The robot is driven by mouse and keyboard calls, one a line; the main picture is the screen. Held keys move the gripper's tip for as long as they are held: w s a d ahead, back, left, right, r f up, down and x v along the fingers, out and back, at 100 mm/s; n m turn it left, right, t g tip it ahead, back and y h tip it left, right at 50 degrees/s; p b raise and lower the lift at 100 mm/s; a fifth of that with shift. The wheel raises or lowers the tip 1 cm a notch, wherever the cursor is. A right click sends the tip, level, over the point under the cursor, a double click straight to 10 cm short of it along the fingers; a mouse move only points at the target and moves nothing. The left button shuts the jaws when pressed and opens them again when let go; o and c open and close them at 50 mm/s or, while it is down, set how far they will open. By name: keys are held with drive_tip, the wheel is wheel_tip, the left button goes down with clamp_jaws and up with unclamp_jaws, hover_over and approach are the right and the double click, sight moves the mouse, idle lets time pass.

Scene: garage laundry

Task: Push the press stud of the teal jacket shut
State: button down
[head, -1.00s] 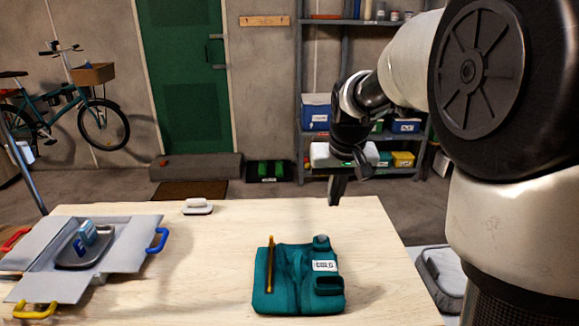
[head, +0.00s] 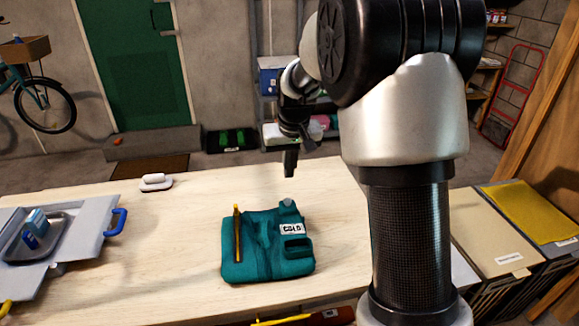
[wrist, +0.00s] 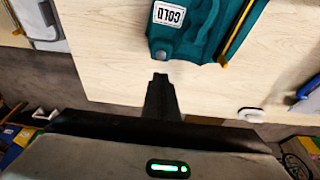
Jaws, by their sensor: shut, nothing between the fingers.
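The teal jacket (head: 262,262) lies folded on the wooden table, with a white COLD label (head: 291,229) on its right part. A small round grey stud (head: 287,202) sits at the jacket's far right corner; it also shows in the wrist view (wrist: 163,52). I cannot tell whether the stud is open or shut. My gripper (head: 289,174) points down, shut and empty, above the table just beyond that corner. In the wrist view my gripper (wrist: 160,78) is beside the jacket's edge near the stud, apart from it in the picture.
A yellow stick-like strip (head: 238,245) lies along the jacket's left part. A grey open case (head: 88,232) with a metal tray is at the left. A white brush-like object (head: 154,180) stands at the back. The table around the jacket is clear.

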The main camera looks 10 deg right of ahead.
hover_over(287, 199)
drive_tip(key=s, duration=0.1)
wheel_tip(287, 199, down, 8)
drive_tip(key=shift+s+f, duration=0.1)
drive_tip(key=shift+f, duration=0.7)
